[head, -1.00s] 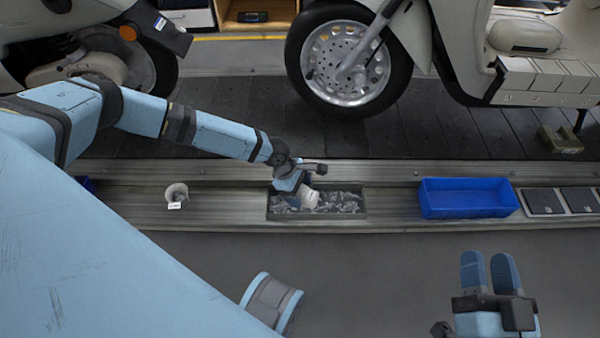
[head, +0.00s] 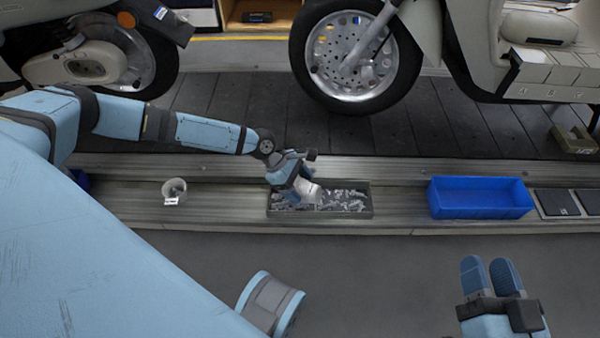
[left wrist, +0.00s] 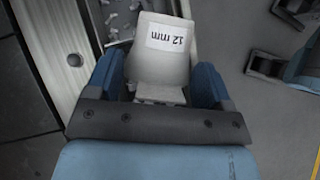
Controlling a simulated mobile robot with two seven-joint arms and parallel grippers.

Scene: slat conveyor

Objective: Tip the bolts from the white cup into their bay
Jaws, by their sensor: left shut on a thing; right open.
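My left gripper (head: 292,184) is shut on a white cup (head: 309,190) low over the left part of the bay (head: 371,203). The cup is tilted, its mouth hidden. Grey bolts (head: 342,200) lie across the bay. In the left wrist view the cup (left wrist: 158,68) sits between my finger pads with a "12 mm" label. Some bolts (left wrist: 115,22) show beyond it. I cannot see whether bolts are left in the cup. My right gripper (head: 490,278) is open and empty in front of the rail, at the lower right.
Another pale cup (head: 174,191) with a label stands on the rail (head: 225,205) at the left. A blue bin (head: 480,199) and dark flat pads (head: 557,203) are to the right. Scooters stand on the dark slats (head: 245,110) behind. The floor in front is clear.

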